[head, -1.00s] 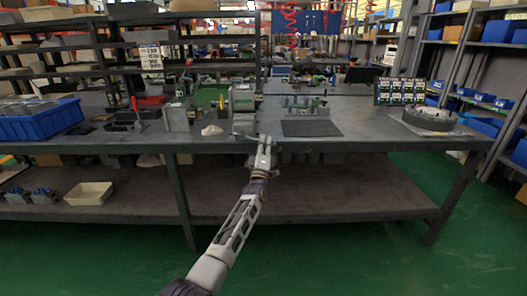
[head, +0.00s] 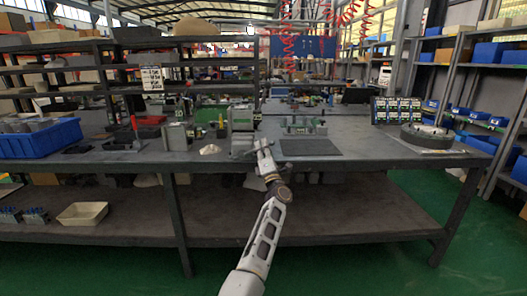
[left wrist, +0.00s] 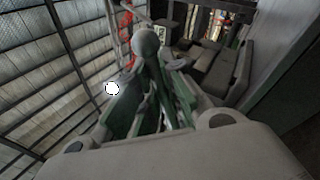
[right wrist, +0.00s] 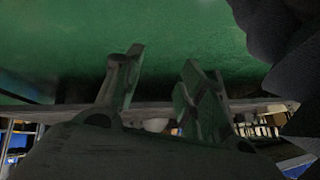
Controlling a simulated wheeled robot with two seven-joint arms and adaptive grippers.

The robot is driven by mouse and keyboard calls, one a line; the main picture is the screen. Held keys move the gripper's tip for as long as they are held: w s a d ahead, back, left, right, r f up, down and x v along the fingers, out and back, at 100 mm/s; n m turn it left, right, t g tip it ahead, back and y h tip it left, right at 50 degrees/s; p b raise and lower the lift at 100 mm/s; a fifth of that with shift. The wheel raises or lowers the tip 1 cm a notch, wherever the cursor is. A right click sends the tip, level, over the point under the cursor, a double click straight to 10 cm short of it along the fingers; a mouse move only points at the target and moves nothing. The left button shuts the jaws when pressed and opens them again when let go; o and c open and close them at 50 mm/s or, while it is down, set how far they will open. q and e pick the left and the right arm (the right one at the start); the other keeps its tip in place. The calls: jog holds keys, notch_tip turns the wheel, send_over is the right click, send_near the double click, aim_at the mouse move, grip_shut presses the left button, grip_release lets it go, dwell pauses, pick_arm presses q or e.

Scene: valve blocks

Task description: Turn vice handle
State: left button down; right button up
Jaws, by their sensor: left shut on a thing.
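The green and grey vice (head: 243,122) stands at the front edge of the workbench, near the middle of the head view. My left gripper (head: 263,147) is at the vice's front, at the bench edge. In the left wrist view, a round grey ball end of the vice handle (left wrist: 147,42) shows above the fingers of my left gripper (left wrist: 150,95). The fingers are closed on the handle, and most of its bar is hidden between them. My right gripper (right wrist: 155,82) shows only in the right wrist view. Its fingers are apart with nothing between them.
The grey workbench (head: 345,160) also holds a blue bin (head: 40,140) at left, a dark mat (head: 310,147), and a round grey part (head: 427,136) at right. A lower shelf (head: 330,210) lies beneath. Green floor is open in front.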

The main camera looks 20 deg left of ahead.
dwell(0.4)
pick_arm(q)
jog(key=c, duration=1.5)
grip_release()
